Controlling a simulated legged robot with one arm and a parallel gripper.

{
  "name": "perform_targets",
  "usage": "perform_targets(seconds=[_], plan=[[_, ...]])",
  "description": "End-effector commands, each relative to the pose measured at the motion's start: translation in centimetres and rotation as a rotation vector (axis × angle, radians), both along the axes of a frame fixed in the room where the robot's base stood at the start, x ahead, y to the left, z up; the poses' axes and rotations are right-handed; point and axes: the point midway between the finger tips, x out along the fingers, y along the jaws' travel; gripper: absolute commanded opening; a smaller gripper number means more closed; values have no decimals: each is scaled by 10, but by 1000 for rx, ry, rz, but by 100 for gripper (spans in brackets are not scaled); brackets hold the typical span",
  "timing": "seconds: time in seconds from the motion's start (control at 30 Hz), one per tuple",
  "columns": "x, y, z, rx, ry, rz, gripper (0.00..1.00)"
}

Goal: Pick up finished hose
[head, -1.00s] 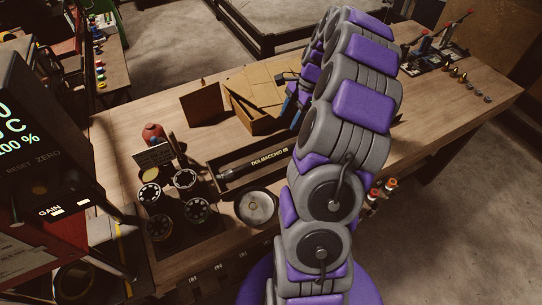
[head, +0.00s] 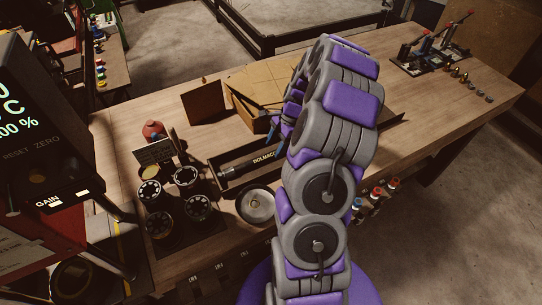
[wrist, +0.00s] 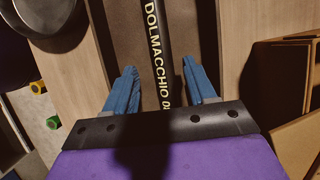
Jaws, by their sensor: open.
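The hose (head: 247,163) is black with pale "DOLMACCHIO" lettering. It lies in a dark-edged tray (head: 225,186) on the wooden bench, its right part hidden behind my arm in the head view. In the wrist view the hose (wrist: 158,50) runs from the top edge down between the two blue fingers of my gripper (wrist: 161,88). The fingers are open, one on each side of the hose, with gaps to it. I cannot tell how high they are above it. In the head view my gripper is mostly hidden behind my arm.
An open cardboard box (head: 250,110) stands behind the tray. A round metal dish (head: 256,205) sits in front of it. Several dark round dies (head: 168,208) stand at left beside the machine with a display (head: 30,120). Lever tools (head: 430,55) stand at the far right.

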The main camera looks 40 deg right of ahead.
Motion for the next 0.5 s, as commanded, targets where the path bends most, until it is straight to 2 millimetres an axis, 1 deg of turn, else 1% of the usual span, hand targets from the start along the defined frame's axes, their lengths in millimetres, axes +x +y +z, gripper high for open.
perform_targets(seconds=[0.03,0.1,0.2,0.3,0.47,0.5], plan=[[2,2,-10,3,3,2,55],[5,4,-21,5,4,2,55],[6,8,-32,4,2,1,55],[6,9,-35,3,1,1,55],[6,9,-35,1,2,1,55],[6,8,-35,1,1,0,52]])
